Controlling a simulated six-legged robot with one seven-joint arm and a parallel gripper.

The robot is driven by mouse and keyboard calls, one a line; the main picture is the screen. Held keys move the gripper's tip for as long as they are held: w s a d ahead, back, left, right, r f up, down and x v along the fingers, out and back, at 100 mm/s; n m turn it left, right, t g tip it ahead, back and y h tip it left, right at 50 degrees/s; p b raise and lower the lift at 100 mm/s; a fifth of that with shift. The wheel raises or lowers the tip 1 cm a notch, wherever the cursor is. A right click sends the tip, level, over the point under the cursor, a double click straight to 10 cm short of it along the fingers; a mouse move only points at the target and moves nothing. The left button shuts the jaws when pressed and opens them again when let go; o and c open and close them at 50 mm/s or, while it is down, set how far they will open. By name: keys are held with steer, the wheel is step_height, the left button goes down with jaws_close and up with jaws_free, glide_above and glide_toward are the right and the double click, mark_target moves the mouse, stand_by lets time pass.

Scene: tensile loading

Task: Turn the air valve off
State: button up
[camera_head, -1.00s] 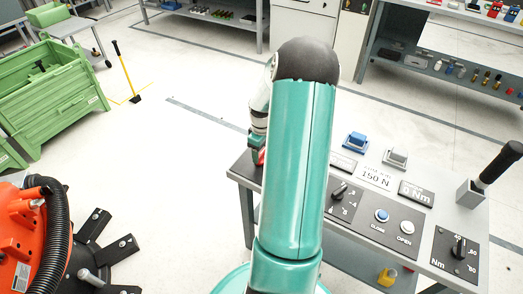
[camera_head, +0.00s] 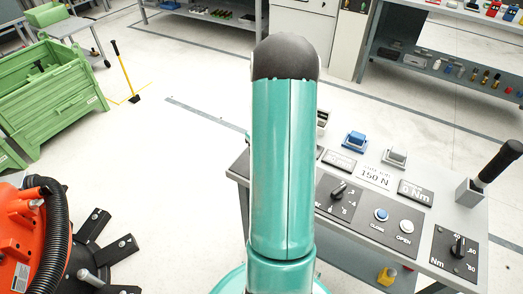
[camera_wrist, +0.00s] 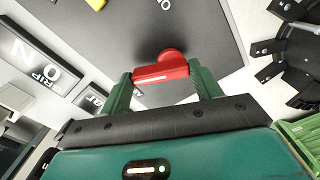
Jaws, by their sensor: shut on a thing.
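The red air valve handle (camera_wrist: 163,70) shows in the wrist view, a short bar with a round knob end, on a dark grey panel (camera_wrist: 215,30). My gripper (camera_wrist: 157,80) has one green finger at each end of the bar and is shut on it. The letter O is printed on the panel beyond the handle, partly cut off by the picture edge. In the head view, my own arm hides the gripper and the valve.
The console (camera_head: 345,228) carries a black knob (camera_head: 339,188), blue and white buttons, a torque dial (camera_head: 459,248) and a black-handled lever (camera_head: 497,163). A green crate (camera_head: 55,90) and orange machine (camera_head: 30,235) stand left. Open floor lies between.

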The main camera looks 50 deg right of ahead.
steer(key=m, duration=0.6)
steer(key=shift+s+a+m, duration=0.25)
steer(key=shift+s+m, duration=0.05)
steer(key=m, duration=0.6)
steer(key=shift+s+a, duration=0.15)
steer(key=shift+a, duration=0.2)
steer(key=shift+m, duration=0.3)
steer(key=o, duration=1)
step_height(320, 180, up, 14)
steer(key=shift+f, duration=0.1)
